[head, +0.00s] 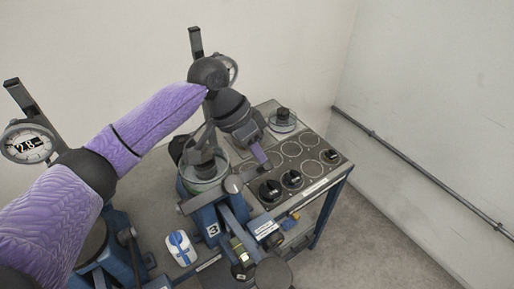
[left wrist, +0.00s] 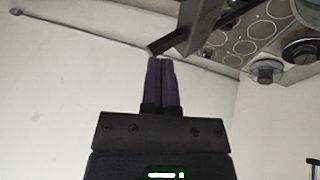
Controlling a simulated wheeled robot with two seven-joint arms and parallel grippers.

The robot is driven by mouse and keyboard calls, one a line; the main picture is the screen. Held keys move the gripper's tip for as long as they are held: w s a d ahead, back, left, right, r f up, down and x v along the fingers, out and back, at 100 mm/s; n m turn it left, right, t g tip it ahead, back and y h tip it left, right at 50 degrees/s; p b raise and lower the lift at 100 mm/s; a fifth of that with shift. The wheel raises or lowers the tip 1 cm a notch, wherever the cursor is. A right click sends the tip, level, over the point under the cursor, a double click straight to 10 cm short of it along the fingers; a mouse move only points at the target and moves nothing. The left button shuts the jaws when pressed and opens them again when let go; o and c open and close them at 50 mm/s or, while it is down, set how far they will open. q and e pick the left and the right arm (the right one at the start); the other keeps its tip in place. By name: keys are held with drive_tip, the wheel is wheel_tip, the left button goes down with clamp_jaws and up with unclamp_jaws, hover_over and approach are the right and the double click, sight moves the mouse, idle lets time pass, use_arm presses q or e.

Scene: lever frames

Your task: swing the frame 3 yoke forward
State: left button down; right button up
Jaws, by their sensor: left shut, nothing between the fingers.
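Frame 3 is the blue stand (head: 205,215) marked with a 3 in the head view. Its grey yoke (head: 197,202) appears as a bar with a rounded end across the top of the stand; part of it is hard to make out. My left gripper (head: 261,158) reaches over from the left, its purple fingers pointing down, just right of and above the yoke's rounded end. In the left wrist view the fingers (left wrist: 160,65) are together and empty. A dark grey bar (left wrist: 197,25) passes close to their tips; I cannot tell whether they touch. My right gripper is not in view.
A grey bench panel (head: 315,140) with black knobs (head: 270,190) and ring outlines lies right of the frame. A glass vessel (head: 190,185) stands behind the yoke. A white and blue object (head: 180,248) sits left of frame 3. A dial gauge (head: 28,144) is at far left.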

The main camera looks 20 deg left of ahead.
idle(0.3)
use_arm(q)
drive_tip(key=shift+s+d+p, duration=0.15)
drive_tip(key=shift+d+p, duration=0.05)
drive_tip(key=shift+p, duration=0.1)
drive_tip(key=s+d+f+t+y+p, duration=0.1)
drive_tip(key=s+d+f+p, duration=0.1)
drive_tip(key=s+d+f, duration=0.1)
drive_tip(key=s+d+f+y+p, duration=0.1)
drive_tip(key=s+d+f+p, duration=0.1)
drive_tip(key=s+d+f, duration=0.2)
drive_tip(key=shift+d+f+m+t, duration=0.35)
drive_tip(key=shift+d+f, duration=0.65)
drive_tip(key=shift+f, duration=1.25)
